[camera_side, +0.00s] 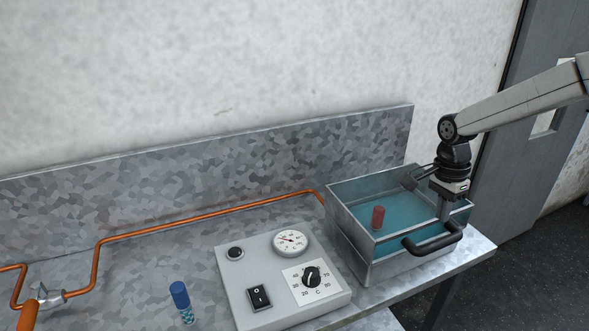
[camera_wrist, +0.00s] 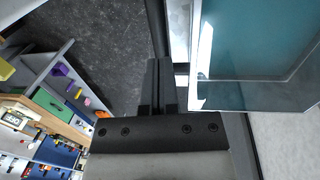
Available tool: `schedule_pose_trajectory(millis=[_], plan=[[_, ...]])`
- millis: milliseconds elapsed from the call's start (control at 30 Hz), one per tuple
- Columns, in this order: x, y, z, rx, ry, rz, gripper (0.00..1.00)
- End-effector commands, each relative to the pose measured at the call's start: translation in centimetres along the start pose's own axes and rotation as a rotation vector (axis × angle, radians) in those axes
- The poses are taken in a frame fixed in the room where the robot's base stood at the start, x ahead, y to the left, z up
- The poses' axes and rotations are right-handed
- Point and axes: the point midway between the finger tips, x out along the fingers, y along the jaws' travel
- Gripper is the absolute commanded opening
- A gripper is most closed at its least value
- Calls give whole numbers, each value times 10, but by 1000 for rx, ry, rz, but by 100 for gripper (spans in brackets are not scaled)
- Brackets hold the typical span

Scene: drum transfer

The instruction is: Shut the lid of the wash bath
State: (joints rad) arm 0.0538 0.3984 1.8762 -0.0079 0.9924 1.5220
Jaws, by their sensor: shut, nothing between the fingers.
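The wash bath (camera_side: 385,270) is a metal tank at the right end of the bench, with teal liquid visible inside. A dark bar handle (camera_side: 435,243) juts out at its front right. I cannot clearly tell the lid panel from the tank's right side. My gripper (camera_side: 443,212) points down at the right part of the bath, just behind the handle; whether it touches anything is unclear. In the wrist view my gripper's fingers (camera_wrist: 158,82) are together and empty, beside the bath's pale metal edge (camera_wrist: 194,50) and teal surface (camera_wrist: 250,40).
A red cylinder (camera_side: 378,217) stands in the bath. A control box (camera_side: 270,285) with dial and knob sits left of it. A copper pipe (camera_side: 200,220) runs along the bench back. A wall rises behind.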

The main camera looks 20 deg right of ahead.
Motion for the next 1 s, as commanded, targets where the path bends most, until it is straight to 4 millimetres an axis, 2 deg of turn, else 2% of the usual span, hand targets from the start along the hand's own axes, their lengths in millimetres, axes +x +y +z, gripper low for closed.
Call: schedule_pose_trajectory(millis=[200, 400, 767, 1000], plan=[[43, 14, 0, 0, 0, 6, 0], [64, 17, 0, 0, 0, 3, 0], [67, 19, 0, 0, 0, 7, 0], [62, 20, 0, 0, 0, 5, 0]])
